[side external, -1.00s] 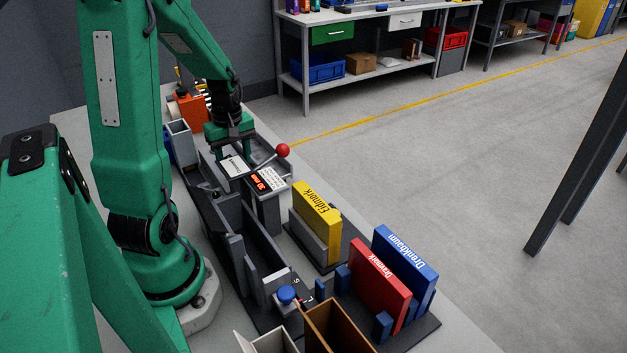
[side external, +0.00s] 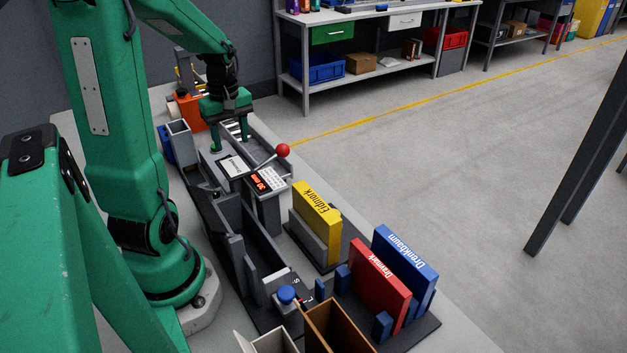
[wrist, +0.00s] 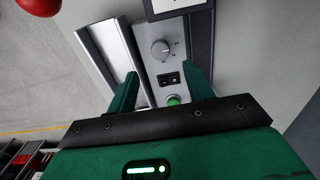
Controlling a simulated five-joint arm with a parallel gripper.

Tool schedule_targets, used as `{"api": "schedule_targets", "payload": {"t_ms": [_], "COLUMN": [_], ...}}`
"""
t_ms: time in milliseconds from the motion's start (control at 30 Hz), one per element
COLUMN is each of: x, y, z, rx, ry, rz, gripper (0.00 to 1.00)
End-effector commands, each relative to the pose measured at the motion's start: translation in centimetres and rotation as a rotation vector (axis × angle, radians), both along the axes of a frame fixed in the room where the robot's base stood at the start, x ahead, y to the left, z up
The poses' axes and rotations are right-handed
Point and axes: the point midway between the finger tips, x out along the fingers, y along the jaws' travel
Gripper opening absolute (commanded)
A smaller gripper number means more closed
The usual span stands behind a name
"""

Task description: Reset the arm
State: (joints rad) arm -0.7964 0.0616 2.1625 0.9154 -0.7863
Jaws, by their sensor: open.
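My gripper (side external: 230,149) is open and empty in the side external view. Its two green fingers point down over the far part of the grey machine (side external: 196,195), just beyond the label plate (side external: 234,165). In the wrist view my gripper (wrist: 163,82) has its fingers spread on either side of a grey control panel (wrist: 150,30). The panel has a round knob (wrist: 161,49), a black switch pair (wrist: 168,79) and a green button (wrist: 173,100) low between the fingers. Whether the fingertips touch the panel I cannot tell.
A lever with a red ball (side external: 283,150) rises close to my gripper's right. A lit red display (side external: 263,183) sits below it. Nearer stand yellow (side external: 322,222), red (side external: 380,278) and blue (side external: 408,262) boxes. An orange object (side external: 190,112) stands behind. Open floor lies right.

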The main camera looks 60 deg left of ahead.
Motion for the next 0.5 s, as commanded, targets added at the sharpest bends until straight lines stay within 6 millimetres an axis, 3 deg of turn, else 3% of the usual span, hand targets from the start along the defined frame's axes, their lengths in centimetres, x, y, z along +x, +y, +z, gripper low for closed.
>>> {"api": "schedule_targets", "payload": {"t_ms": [267,500], "x": [1.1,2.5], "y": [-2.4,-7.6], "z": [1.6,4.6], "rx": [0.034,0.103], "ry": [-0.033,-0.101], "rz": [-0.144,-0.449], "gripper": [0.51,0.51]}}
